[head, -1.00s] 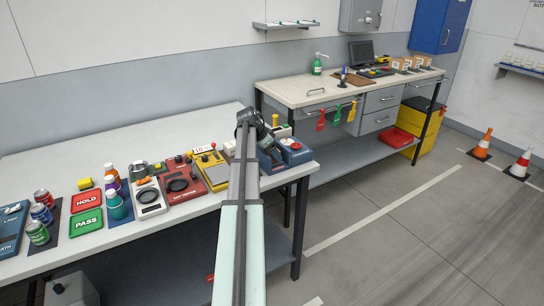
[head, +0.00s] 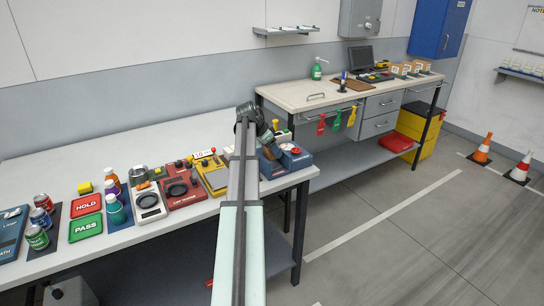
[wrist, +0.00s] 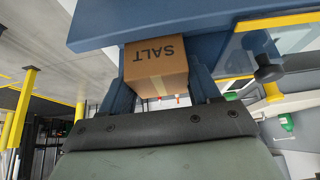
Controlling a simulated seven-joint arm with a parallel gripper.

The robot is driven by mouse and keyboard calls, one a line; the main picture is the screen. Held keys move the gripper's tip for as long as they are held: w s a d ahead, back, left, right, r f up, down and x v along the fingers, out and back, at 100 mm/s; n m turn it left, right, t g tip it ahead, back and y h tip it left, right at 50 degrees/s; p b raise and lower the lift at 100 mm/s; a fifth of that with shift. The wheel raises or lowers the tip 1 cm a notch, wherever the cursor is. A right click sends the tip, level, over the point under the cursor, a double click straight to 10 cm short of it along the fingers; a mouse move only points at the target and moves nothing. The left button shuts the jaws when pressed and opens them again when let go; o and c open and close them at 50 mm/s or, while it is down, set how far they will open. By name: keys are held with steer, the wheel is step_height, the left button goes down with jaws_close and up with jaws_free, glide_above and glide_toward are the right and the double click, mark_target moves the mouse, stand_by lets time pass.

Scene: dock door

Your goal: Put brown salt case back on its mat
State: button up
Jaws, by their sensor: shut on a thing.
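The brown salt case (wrist: 155,72), a cardboard-coloured box marked SALT, is between the two blue fingers of my gripper (wrist: 162,88) in the wrist view. The gripper is shut on it, and the lettering appears upside down. In the head view my gripper (head: 267,140) is over the right end of the near bench, beside the blue device (head: 295,157). My arm hides part of it, and the case is not clear there. A brown mat (head: 353,84) lies on the far bench; I cannot tell whether it is the case's mat.
The near bench (head: 60,160) holds several devices, cans, bottles and the HOLD and PASS plates left of my arm. Several brown boxes (head: 402,69), a laptop (head: 361,56) and a green bottle (head: 316,71) stand on the far bench. A blue surface (wrist: 200,22) is close above the case in the wrist view.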

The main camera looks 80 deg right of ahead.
step_height(320, 180, up, 5)
steer(key=shift+r, duration=0.1)
steer(key=shift+w+r, duration=0.25)
steer(key=shift+w, duration=0.05)
steer(key=w+a+f+n, duration=0.2)
steer(key=w+a, duration=0.1)
steer(key=w, duration=1.1)
steer(key=f, duration=0.3)
steer(key=f+m, duration=0.1)
steer(key=f, duration=0.2)
steer(key=f+m, duration=0.1)
steer(key=f, duration=0.2)
steer(key=shift+s+f, duration=0.25)
steer(key=shift+f, duration=0.15)
steer(key=o, duration=1.2)
